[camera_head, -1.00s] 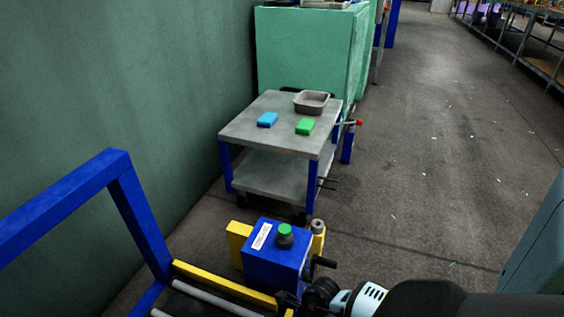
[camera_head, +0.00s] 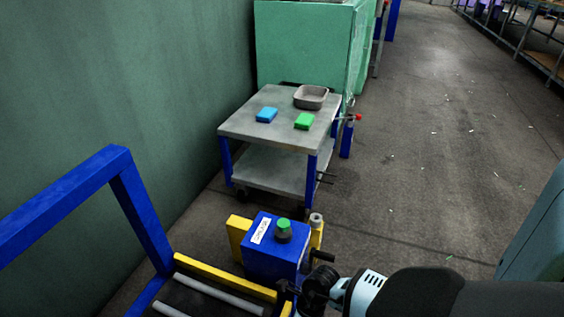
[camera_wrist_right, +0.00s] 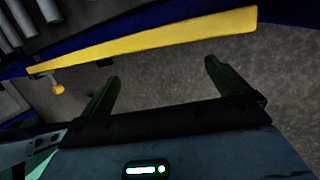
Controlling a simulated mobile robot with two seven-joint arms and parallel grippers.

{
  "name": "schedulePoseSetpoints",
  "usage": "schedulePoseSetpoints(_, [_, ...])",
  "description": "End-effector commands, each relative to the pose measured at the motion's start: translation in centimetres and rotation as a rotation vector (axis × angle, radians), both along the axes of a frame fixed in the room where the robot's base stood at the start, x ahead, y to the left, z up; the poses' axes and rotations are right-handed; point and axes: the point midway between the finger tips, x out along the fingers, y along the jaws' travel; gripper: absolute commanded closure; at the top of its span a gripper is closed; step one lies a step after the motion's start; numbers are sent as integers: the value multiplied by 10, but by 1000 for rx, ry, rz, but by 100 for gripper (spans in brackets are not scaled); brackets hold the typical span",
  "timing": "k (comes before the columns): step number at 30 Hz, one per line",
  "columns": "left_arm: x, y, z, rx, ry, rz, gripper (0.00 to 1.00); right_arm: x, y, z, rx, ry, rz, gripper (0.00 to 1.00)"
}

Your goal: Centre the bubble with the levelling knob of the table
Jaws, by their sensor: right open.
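A blue box (camera_head: 268,252) stands at the lower middle of the head view, at the end of the roller table (camera_head: 222,279). A green-topped round part (camera_head: 284,228) sits on it. A black bar-shaped handle (camera_head: 322,257) sticks out from its right side. I cannot tell which part is the levelling knob, and no bubble can be made out. My right gripper, small and dark in the head view, is just below this handle. In the right wrist view my right gripper (camera_wrist_right: 160,82) is open, with nothing between its fingers. My left gripper is not in view.
A grey cart (camera_head: 262,132) with a blue block (camera_head: 267,115), a green block (camera_head: 304,121) and a grey tray (camera_head: 311,97) stands beyond. A blue frame (camera_head: 138,205) rises at left by the green wall. A yellow rail (camera_wrist_right: 150,38) crosses the wrist view.

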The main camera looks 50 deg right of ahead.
Motion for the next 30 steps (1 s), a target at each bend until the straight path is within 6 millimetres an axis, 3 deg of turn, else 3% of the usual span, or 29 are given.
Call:
schedulePoseSetpoints(6, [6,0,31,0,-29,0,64,-1,-15,39,-3,-4,-1,0])
schedulePoseSetpoints(13, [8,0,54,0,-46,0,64,-3,-27,66,-2,-2,0,0])
schedulePoseSetpoints(19, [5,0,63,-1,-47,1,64,-4,-32,76,-1,-1,-1,0])
schedulePoseSetpoints(30, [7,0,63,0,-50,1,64,-4,-32,77,0,0,0,0])
